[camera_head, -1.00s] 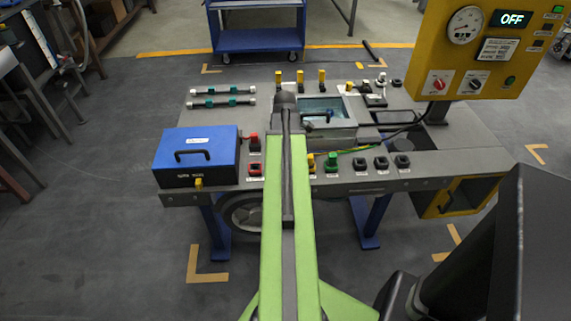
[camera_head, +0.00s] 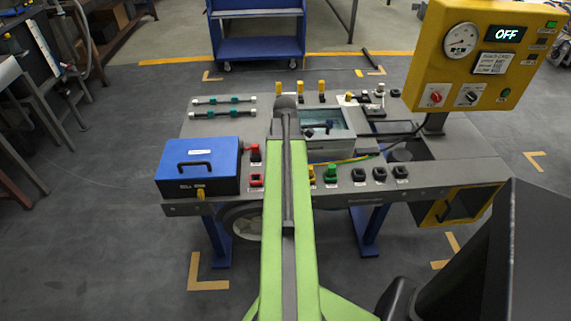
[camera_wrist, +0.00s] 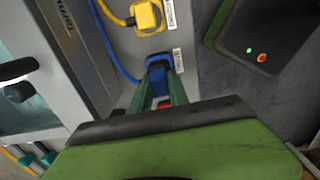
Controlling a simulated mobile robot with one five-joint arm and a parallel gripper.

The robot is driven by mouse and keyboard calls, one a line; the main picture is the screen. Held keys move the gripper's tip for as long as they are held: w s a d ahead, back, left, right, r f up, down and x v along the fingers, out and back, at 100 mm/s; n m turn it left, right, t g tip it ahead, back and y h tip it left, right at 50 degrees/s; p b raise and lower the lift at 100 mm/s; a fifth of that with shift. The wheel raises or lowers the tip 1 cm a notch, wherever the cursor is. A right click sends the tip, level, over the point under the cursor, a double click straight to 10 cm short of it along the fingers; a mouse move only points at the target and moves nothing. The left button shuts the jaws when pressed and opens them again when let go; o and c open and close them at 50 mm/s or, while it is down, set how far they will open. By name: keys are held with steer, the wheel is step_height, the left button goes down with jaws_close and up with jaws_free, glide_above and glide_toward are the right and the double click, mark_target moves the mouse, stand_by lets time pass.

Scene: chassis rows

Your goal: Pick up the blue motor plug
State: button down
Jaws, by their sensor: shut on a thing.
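In the wrist view, the blue motor plug (camera_wrist: 158,84) sits between the two dark green fingers of my gripper (camera_wrist: 159,72). My gripper is shut on it. A blue cable (camera_wrist: 111,52) curves from the plug's side along the grey panel toward the top left. The plug is close to the panel beside a small white label; I cannot tell whether its end is in a socket or clear of it. A small red part shows between the fingers, nearer the wrist. In the head view, my own arm hides the gripper and the blue plug.
A yellow plug (camera_wrist: 147,15) with a yellow cable is near my fingers. In the head view, a blue box (camera_head: 197,170) stands left on the bench, red, green and black plugs line the front edge, and a yellow control panel (camera_head: 485,50) reading OFF stands right.

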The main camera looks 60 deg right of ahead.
steer(key=s+d+r+p, duration=0.3)
steer(key=s+r+p, duration=0.3)
steer(key=s, duration=0.5)
steer(key=shift+s+r+p, duration=0.15)
steer(key=shift+r+p, duration=0.15)
steer(key=shift+r, duration=0.65)
